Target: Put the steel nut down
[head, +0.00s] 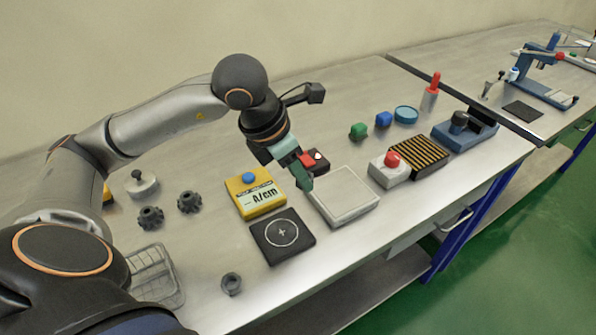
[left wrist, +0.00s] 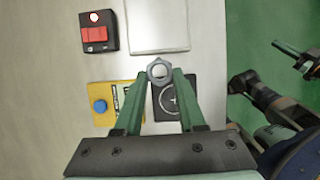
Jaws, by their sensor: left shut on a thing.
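The steel nut (left wrist: 159,70) shows in the left wrist view as a grey hexagonal ring between my left gripper's green fingertips. My left gripper (head: 305,182) is shut on it, fingers pointing down. In the head view the fingers hide the nut, and they appear near the left edge of a pale square tray (head: 345,197). A black square pad with a white circle and cross (head: 282,236) lies nearer the front; in the left wrist view the pad (left wrist: 167,102) is partly behind the fingers. My right gripper (left wrist: 300,58) shows small at the right edge of the left wrist view; its opening is unclear.
A yellow box with a blue button (head: 255,194) and a red switch box (head: 316,161) stand close by. A dark ring-shaped nut (head: 231,284) lies near the front edge, beside a wire basket (head: 156,272). A red-button box (head: 391,166) is right.

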